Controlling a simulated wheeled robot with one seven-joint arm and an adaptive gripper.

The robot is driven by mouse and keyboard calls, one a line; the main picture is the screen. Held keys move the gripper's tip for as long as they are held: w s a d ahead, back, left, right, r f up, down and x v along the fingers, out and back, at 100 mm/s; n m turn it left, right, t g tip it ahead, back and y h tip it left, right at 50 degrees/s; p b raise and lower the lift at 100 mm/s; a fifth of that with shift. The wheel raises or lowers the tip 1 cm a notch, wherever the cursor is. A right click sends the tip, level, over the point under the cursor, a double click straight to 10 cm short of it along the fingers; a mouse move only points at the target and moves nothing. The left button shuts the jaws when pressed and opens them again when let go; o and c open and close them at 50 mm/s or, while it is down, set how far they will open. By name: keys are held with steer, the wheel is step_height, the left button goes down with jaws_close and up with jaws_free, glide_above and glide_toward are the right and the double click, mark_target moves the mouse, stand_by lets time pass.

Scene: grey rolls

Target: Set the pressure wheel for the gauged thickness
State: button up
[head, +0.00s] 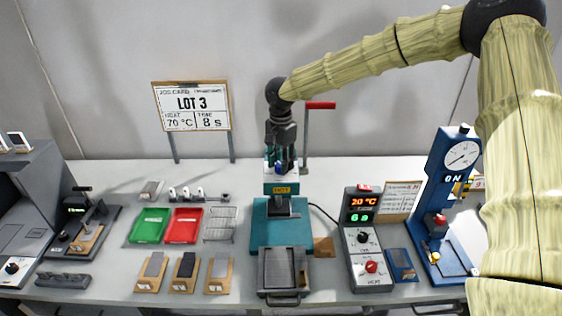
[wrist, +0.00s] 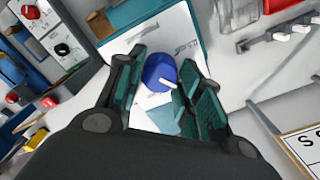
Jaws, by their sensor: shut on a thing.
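The pressure wheel (wrist: 158,70) is a blue round knob with a white pointer, on top of the press. In the head view only a little blue of it shows between the fingers. My gripper (head: 281,160) reaches down onto the press (head: 266,235) from above. In the wrist view its teal fingers (wrist: 163,65) stand on both sides of the wheel and are shut on it. Numbers on the white scale plate (wrist: 120,45) are too blurred to read.
A red-handled lever (head: 320,105) rises right of the press. A control box (head: 363,240) and a blue dial stand (head: 447,200) are at the right. Green (head: 150,226) and red (head: 184,226) trays lie left.

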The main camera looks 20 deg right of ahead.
steer(key=shift+m, duration=0.3)
steer(key=m+p, duration=0.1)
steer(key=m, duration=0.1)
steer(key=shift+r+m, duration=0.15)
steer(key=shift+m, duration=0.25)
steer(key=m+p, duration=0.1)
steer(key=m, duration=0.2)
steer(key=shift+m+p, duration=0.3)
steer(key=m, duration=0.3)
steer(key=shift+w+m, duration=0.1)
steer(key=shift+m, duration=0.2)
steer(key=m, duration=0.4)
steer(key=shift+m+p, duration=0.3)
steer(key=shift+p, duration=0.1)
steer(key=m, duration=0.6)
steer(key=m+b, duration=0.1)
steer(key=m, duration=0.5)
steer(key=shift+w+d+m, duration=0.1)
steer(key=shift+m, duration=0.2)
